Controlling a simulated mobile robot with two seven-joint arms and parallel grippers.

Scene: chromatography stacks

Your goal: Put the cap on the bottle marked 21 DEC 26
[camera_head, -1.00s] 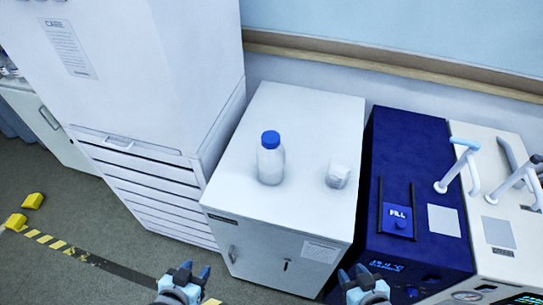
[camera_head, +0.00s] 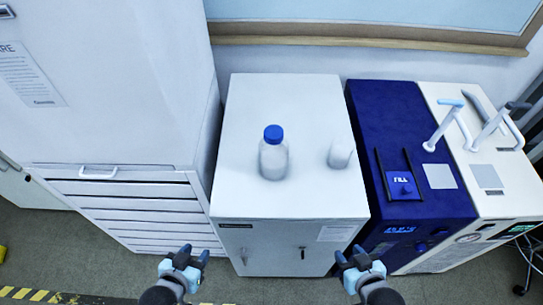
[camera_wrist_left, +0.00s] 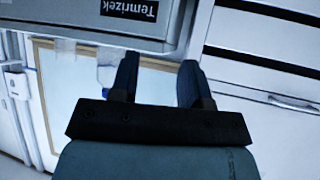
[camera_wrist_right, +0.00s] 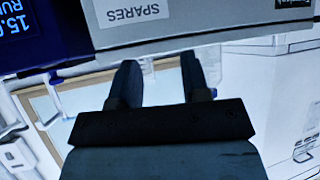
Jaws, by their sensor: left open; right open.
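A clear bottle with a blue cap (camera_head: 273,133) on top and a whitish body (camera_head: 274,160) stands upright on the white cabinet (camera_head: 300,104). No date marking on it is readable. A smaller whitish container (camera_head: 340,153) without a blue cap stands to its right; its marking cannot be read either. My left gripper (camera_head: 186,256) is open and empty in front of the cabinet, left of the bottle and lower in the head view. My right gripper (camera_head: 352,256) is open and empty in front of the cabinet's right side. Both grippers are apart from the objects.
A tall white unit with drawers (camera_head: 130,205) stands left of the cabinet. A dark blue machine (camera_head: 400,130) adjoins on the right, then a white machine with upright handles (camera_head: 490,200). The cabinet top around the bottle is clear. Floor tape (camera_head: 60,298) lies at lower left.

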